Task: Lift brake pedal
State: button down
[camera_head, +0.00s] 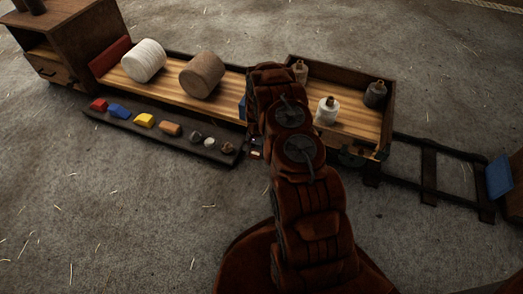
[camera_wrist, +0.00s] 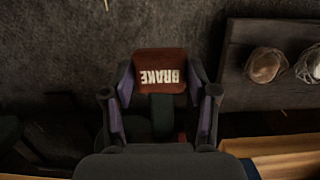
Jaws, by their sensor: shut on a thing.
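The brake pedal (camera_wrist: 159,66) shows in the wrist view as a reddish-brown plate with pale letters reading BRAKE, upside down. A dark stem runs from it toward the camera. My gripper (camera_wrist: 160,90) has one finger on each side of the pedal and is shut on it. In the head view my arm reaches to the wagon's near side and hides most of the gripper. A small reddish patch with white marks (camera_head: 256,154) shows beside the arm there. I cannot tell how far the pedal is raised.
A long wooden wagon bed (camera_head: 230,108) holds a white roll (camera_head: 144,60) and a brown roll (camera_head: 203,76). Bottles (camera_head: 327,111) stand at its right end. A dark board (camera_head: 150,137) with several small coloured pieces lies along the near side. The floor in front is clear.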

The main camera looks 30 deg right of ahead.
aim_at(257, 149)
jog(key=shift+w+d+r+p, duration=0.1)
jog(key=shift+w+r+p, duration=0.1)
jog(key=shift+r, duration=0.3)
jog(key=shift+w+d+r+p, duration=0.1)
jog(key=shift+w+r+p, duration=0.1)
jog(key=shift+r, duration=0.3)
jog(key=c, duration=0.7)
grip_release()
jog(key=shift+d, duration=0.1)
jog(key=o, duration=0.4)
jog(key=shift+s, duration=0.1)
jog(key=r, duration=0.8)
jog(key=w+d+r, duration=0.1)
jog(key=r, duration=0.2)
jog(key=shift+r, duration=0.4)
